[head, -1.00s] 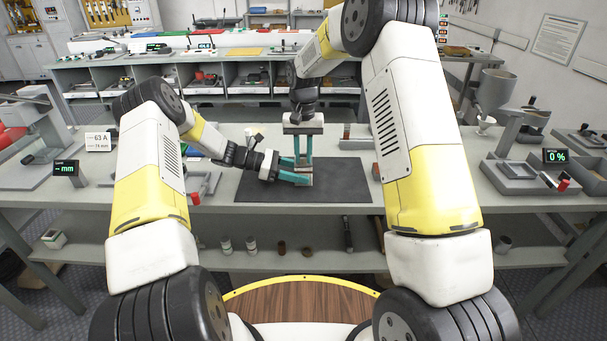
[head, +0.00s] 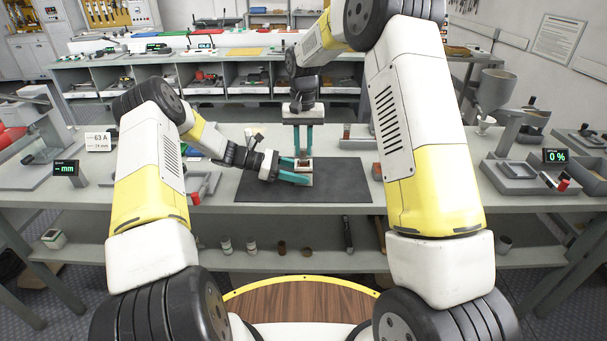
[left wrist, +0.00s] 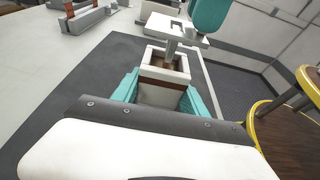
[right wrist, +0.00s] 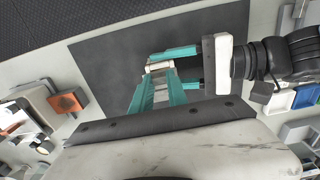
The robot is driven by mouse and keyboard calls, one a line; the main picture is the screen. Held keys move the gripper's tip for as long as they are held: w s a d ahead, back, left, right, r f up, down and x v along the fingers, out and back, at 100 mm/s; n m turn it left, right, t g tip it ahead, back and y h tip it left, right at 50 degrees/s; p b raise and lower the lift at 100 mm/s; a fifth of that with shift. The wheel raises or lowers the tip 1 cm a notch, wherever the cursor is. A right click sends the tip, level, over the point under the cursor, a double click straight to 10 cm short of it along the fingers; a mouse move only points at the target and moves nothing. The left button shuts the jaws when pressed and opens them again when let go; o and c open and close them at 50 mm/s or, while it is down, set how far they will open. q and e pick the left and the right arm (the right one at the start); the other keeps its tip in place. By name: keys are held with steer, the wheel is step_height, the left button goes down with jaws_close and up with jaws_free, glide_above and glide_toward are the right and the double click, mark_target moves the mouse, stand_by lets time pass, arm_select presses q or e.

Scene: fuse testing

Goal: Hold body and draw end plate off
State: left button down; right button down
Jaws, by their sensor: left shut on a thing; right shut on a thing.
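The white square fuse body (left wrist: 166,68) stands between the teal fingers of my left gripper (head: 298,178), low over the dark mat. The left wrist view shows its top open, with brown inside. My right gripper (head: 303,156) points down from above, its fingers shut on the pale end plate (left wrist: 182,28). The plate is above the body and apart from its rim. A narrow grey piece hangs from the plate towards the opening; I cannot tell whether its lower end is inside. In the right wrist view the right fingers (right wrist: 158,82) partly hide plate and body.
The dark mat (head: 345,182) has free room on its right. A brown block (head: 377,172) sits at its right edge, and a grey tray (head: 354,140) stands behind. A weighing display (head: 555,156) is far right and a mm display (head: 66,168) far left.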

arm_select(q)
steer(key=shift+s+a+f, duration=0.1)
steer(key=shift+f, duration=0.2)
arm_select(e)
steer(key=shift+r, duration=2.05)
steer(key=s+d+r, duration=0.3)
steer(key=s+r, duration=0.1)
steer(key=s, duration=0.2)
steer(key=shift+d, duration=0.15)
steer(key=shift+s, duration=0.1)
arm_select(q)
steer(key=c, duration=0.8)
jaws_free()
steer(key=shift+o, duration=1.4)
steer(key=shift+r, duration=0.2)
steer(key=shift+v, duration=4.45)
